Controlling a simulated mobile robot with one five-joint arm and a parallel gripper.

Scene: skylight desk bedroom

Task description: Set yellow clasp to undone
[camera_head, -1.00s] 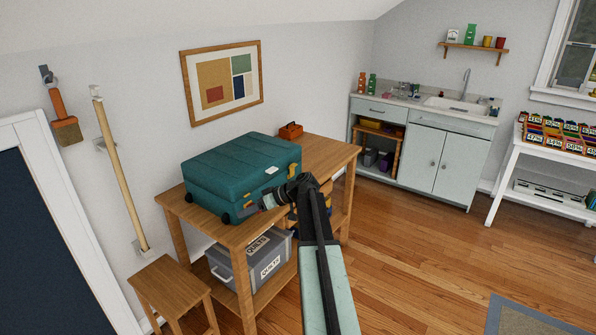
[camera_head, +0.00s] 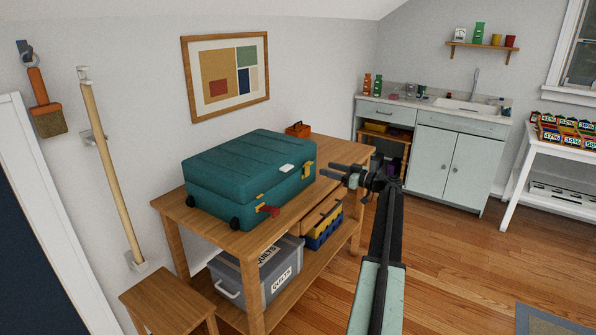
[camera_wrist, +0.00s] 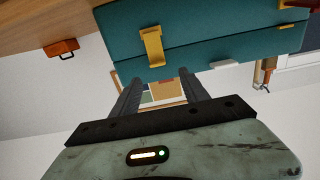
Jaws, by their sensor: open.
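A teal suitcase (camera_head: 235,175) lies on the wooden desk. A yellow clasp (camera_head: 308,169) is on its front face near the right corner. In the wrist view, upside down, the yellow clasp (camera_wrist: 152,47) lies across the seam between the two halves. Part of another yellow fitting (camera_wrist: 295,4) shows at that view's top right edge. My gripper (camera_head: 331,176) is open and empty, to the right of the suitcase, apart from the clasp. In the wrist view, my gripper's fingers (camera_wrist: 160,88) are spread below the clasp with nothing between them.
A red piece (camera_head: 268,210) sticks out from the suitcase's left front. An orange box (camera_head: 298,130) stands behind on the desk (camera_head: 340,152). A stool (camera_head: 170,300) stands front left.

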